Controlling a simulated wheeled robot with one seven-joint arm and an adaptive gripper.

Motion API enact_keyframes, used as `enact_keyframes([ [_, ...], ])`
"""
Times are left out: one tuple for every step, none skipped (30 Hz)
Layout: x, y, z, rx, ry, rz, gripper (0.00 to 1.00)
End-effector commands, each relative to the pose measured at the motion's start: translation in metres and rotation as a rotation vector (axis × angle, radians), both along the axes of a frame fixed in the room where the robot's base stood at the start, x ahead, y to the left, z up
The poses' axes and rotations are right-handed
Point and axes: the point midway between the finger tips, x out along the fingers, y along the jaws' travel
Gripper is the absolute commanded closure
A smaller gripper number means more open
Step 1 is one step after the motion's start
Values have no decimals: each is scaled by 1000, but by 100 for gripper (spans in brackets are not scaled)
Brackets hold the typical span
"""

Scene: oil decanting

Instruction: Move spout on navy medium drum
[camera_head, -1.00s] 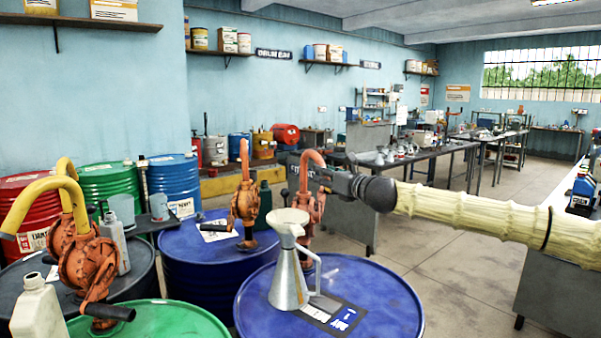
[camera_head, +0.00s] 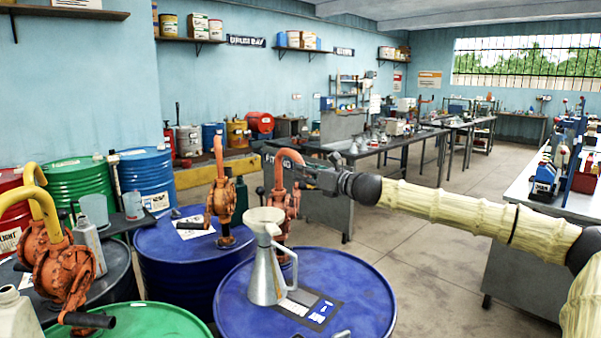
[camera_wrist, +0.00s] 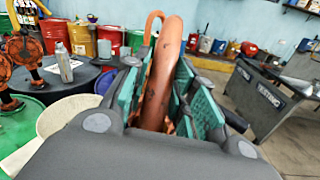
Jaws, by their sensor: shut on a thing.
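A navy drum (camera_head: 350,290) with a label on its lid stands at front centre in the head view. My gripper (camera_head: 298,172) reaches in from the right and is shut on this spout. In the wrist view the spout (camera_wrist: 162,75) runs between the teal finger pads.
The metal jug (camera_head: 265,265) with a cream funnel stands on the navy drum, close to the pump. Another orange pump (camera_head: 222,195) stands on the blue drum (camera_head: 180,262) behind. A green drum (camera_head: 140,325) is at front left. Open floor (camera_head: 430,210) lies right.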

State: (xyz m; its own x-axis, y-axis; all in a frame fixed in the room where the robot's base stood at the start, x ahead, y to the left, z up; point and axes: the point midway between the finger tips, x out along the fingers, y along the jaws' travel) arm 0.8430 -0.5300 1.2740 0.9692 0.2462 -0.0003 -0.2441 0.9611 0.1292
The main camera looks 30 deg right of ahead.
Motion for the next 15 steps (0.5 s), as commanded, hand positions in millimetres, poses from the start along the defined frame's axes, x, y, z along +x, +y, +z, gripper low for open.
enact_keyframes([
  [0,-2,0,0,-1,-2,100],
  [0,-2,0,0,-1,-2,100],
  [0,-1,0,0,-1,-2,100],
  [0,-1,0,0,-1,-2,100],
  [0,-1,0,0,-1,-2,100],
  [0,-1,0,0,-1,-2,100],
  [0,-1,0,0,-1,-2,100],
  [0,-1,1,0,-1,-2,100],
  [0,-1,1,0,-1,-2,72],
  [0,-1,1,0,-1,-2,66],
  [0,-1,0,0,-1,-2,61],
  [0,-1,1,0,-1,-1,54],
  [0,0,0,0,-1,-1,52],
  [0,0,0,0,-1,-1,52],
  [1,0,0,0,-1,0,52],
])
